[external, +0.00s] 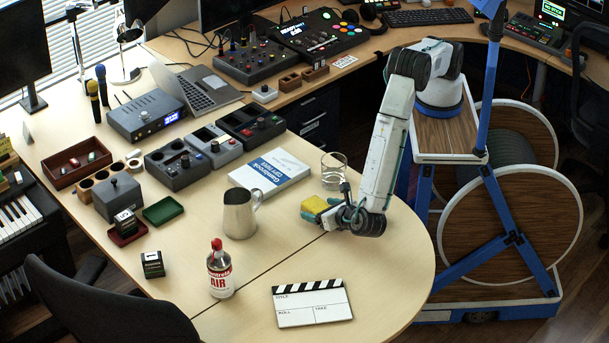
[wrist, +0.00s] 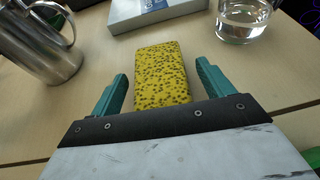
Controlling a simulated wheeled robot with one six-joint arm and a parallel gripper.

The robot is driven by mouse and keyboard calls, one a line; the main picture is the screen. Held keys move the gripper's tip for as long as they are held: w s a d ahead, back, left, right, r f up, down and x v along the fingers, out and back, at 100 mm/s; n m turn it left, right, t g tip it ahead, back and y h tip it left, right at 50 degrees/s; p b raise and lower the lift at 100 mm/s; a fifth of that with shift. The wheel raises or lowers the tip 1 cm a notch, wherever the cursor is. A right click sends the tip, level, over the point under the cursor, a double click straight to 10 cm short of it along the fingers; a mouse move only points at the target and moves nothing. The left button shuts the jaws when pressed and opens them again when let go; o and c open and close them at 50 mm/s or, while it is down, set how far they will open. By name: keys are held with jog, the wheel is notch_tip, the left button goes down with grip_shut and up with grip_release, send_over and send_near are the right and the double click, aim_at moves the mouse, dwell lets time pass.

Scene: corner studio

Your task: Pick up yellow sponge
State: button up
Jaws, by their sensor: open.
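The yellow sponge (wrist: 161,75) with dark specks lies on the wooden table, between the two teal fingers of my gripper (wrist: 160,88) in the wrist view. The fingers are open, with a gap on each side of the sponge. Its near end is hidden by the dark edge of my gripper. In the external view the sponge (external: 314,205) shows at my gripper (external: 318,214), near the right end of the table, partly covered by the gripper.
A metal pitcher (external: 240,214) stands left of the sponge. A glass of water (external: 333,171) and a white-and-blue book (external: 268,172) are behind it. A clapperboard (external: 311,302) and a red-capped air bottle (external: 220,270) are nearer the front. The table's rounded right edge is clear.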

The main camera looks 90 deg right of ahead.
jog(key=shift+w+d+f, duration=0.1)
jog(key=shift+w, duration=0.05)
jog(key=c, duration=1.1)
jog(key=shift+o, duration=0.2)
